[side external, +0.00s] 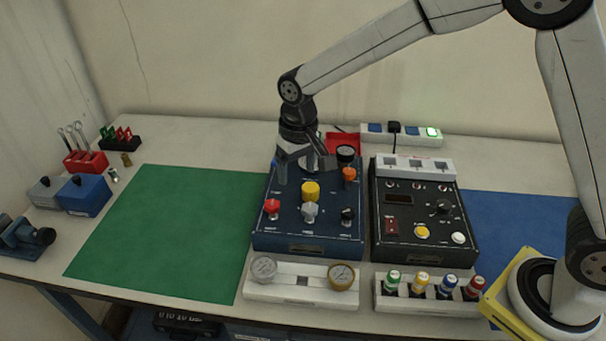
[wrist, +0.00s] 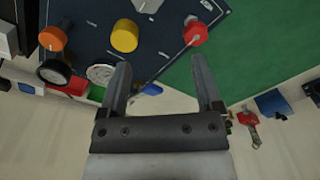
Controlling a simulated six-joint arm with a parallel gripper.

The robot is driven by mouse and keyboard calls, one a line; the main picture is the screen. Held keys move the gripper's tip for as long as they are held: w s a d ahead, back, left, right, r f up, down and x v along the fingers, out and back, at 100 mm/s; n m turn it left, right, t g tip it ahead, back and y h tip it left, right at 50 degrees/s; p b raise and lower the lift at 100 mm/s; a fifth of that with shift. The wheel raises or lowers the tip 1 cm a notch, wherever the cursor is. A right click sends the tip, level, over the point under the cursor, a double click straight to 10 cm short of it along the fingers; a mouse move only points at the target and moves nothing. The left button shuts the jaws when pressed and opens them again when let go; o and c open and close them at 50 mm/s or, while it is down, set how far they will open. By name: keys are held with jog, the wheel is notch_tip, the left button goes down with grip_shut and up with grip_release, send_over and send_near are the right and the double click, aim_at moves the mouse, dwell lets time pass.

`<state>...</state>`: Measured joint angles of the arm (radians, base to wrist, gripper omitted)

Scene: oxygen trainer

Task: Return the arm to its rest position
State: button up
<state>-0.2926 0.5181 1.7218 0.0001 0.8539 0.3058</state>
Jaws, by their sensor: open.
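My gripper (side external: 306,165) hangs from my arm over the back part of the blue control panel (side external: 262,218). In the wrist view my gripper (wrist: 164,82) shows two dark fingers spread apart with nothing between them. The panel carries a yellow knob (side external: 311,191), a red knob (side external: 271,207), a grey knob (side external: 309,211), a black knob (side external: 347,215) and an orange knob (side external: 349,175). The yellow knob (wrist: 125,35) and red knob (wrist: 195,31) also show in the wrist view, beyond the fingertips. Part of the panel's back edge is hidden behind my gripper.
A black panel (side external: 400,246) stands right of the blue one. A gauge stand (side external: 303,292) and a rack of coloured bottles (side external: 428,302) line the front. A power strip (side external: 415,140) and a red tray (side external: 343,141) are behind. The green mat (side external: 160,225) is clear.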

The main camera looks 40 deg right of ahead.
jog(key=s+d+f+t, duration=0.2)
jog(key=s+d, duration=1.1)
jog(key=s, duration=0.4)
jog(key=shift+s+d, duration=0.3)
jog(key=shift+d, duration=0.1)
